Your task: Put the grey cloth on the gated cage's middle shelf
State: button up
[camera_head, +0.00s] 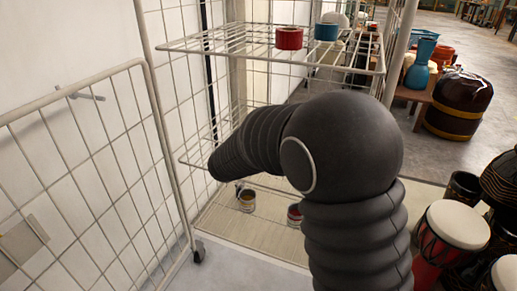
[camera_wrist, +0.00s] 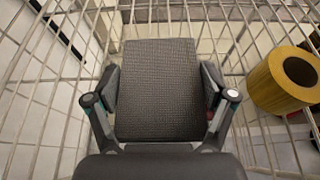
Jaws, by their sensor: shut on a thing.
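The grey cloth (camera_wrist: 158,60) is a folded, textured rectangle in the wrist view. My gripper (camera_wrist: 160,92) is shut on it, with one finger at each side edge. Wire mesh lies behind the cloth in that view; whether the cloth touches it I cannot tell. In the head view the gated cage is a white wire frame, and its middle shelf (camera_head: 192,165) shows partly behind my dark arm. My arm reaches into the cage at about that level. The gripper and cloth are hidden in the head view. The gate (camera_head: 105,150) stands swung out at the left.
A red tin (camera_head: 289,38) and a blue tin (camera_head: 326,32) stand on the upper shelf. Small tins (camera_head: 246,201) sit on the cage's bottom. A yellow roll (camera_wrist: 286,80) is right of the cloth in the wrist view. Drums (camera_head: 455,225) crowd the right side.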

jog(key=o, duration=1)
jog(key=shift+r, duration=0.1)
jog(key=p+v, duration=0.1)
jog(key=v, duration=1.1)
